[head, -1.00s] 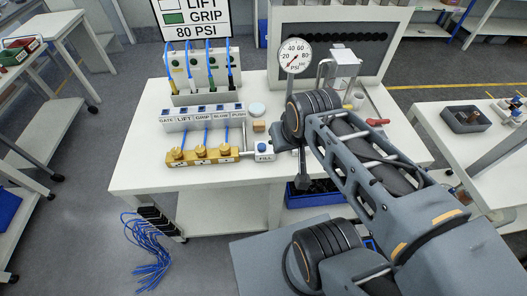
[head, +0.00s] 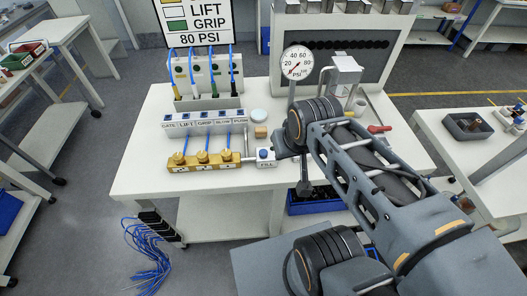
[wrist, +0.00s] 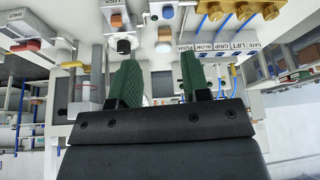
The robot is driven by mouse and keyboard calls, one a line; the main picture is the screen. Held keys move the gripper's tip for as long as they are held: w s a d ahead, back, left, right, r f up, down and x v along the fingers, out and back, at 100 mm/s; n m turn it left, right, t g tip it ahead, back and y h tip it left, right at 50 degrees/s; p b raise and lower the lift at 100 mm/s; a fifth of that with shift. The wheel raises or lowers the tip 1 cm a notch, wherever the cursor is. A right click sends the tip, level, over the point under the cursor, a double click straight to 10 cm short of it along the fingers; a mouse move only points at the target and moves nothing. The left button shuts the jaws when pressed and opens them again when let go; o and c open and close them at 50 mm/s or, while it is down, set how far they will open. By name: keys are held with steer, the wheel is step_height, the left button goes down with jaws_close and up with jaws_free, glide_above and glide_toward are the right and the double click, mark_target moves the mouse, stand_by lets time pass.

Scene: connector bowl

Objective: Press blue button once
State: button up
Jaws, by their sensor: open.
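The blue button (head: 264,153) sits on top of a small white box labelled FILL (head: 266,160), near the table's front edge. In the wrist view, what looks like that box (wrist: 168,10) is at the top edge, beyond my fingertips. My gripper (wrist: 161,72) is open, with two green-padded fingers apart and nothing visible between them. In the head view my arm's dark end is just right of the FILL box. My fingers cannot be made out there, and I cannot tell their height over the table.
A yellow manifold (head: 204,160) with several knobs stands left of the FILL box. Behind it is a labelled switch panel (head: 203,122). A pressure gauge (head: 297,62) stands behind my arm. A small wooden block (head: 261,132) and a white round disc (head: 258,116) lie nearby.

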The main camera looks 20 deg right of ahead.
jaws_close()
stand_by(1.5)
